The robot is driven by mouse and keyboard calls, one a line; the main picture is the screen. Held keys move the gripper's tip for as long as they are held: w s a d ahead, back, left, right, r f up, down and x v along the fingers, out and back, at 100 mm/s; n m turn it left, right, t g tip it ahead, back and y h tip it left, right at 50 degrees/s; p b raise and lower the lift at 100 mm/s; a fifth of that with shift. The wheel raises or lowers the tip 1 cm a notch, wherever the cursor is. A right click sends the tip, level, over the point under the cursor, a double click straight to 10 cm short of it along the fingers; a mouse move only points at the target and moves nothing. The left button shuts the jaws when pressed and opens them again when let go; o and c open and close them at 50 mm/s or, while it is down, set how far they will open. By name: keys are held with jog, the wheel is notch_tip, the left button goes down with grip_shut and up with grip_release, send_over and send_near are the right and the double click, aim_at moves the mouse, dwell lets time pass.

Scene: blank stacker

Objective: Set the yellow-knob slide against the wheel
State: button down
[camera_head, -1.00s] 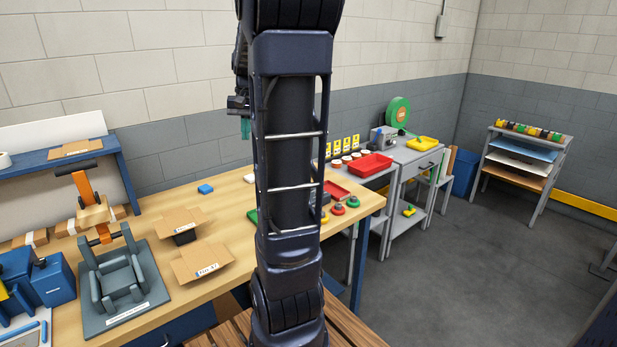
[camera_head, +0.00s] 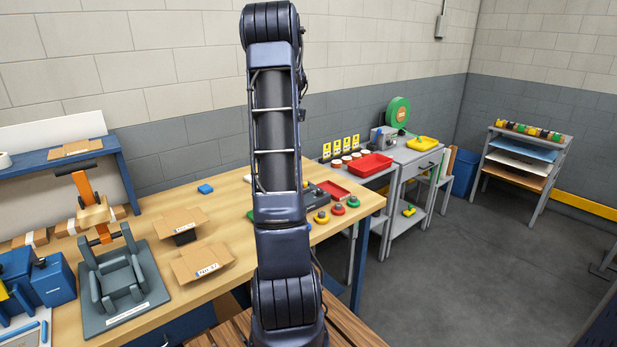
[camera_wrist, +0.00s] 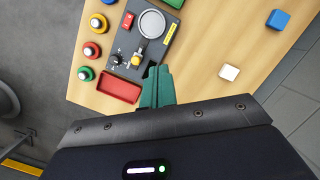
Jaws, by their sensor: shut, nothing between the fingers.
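In the wrist view, a dark grey fixture plate (camera_wrist: 165,53) lies on the wooden bench. It carries a round grey wheel (camera_wrist: 152,24) with a pale rim. The yellow-knob slide (camera_wrist: 136,60) is on the same plate, below and left of the wheel. I cannot tell for sure whether it touches the wheel. My gripper (camera_wrist: 157,84) has green fingers, shut and empty, over the plate's near edge, right of and below the yellow knob. In the head view, my arm hides most of the fixture, and my gripper is out of sight.

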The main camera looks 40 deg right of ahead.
jog(key=d+f+m, duration=0.1)
jog(key=d+f, duration=0.4)
jog(key=d, duration=0.2)
jog(key=d+f+m+g+y, duration=0.1)
jog(key=d+f, duration=0.4)
jog(key=d, duration=0.2)
jog(key=shift+d+m, duration=0.2)
jog(key=shift+m, duration=0.1)
jog(key=x, duration=0.9)
jog(key=shift+a+f, duration=0.25)
jog(key=shift+f, duration=0.1)
jog(key=shift+s+a, duration=0.25)
jog(key=shift+a, duration=0.3)
jog(key=shift+s+a, duration=0.3)
jog(key=shift+a, duration=0.2)
jog(key=shift+s+a+f, duration=0.1)
jog(key=shift+s+a, duration=0.3)
jog(key=shift+a, duration=0.4)
jog(key=shift+a, duration=1.8)
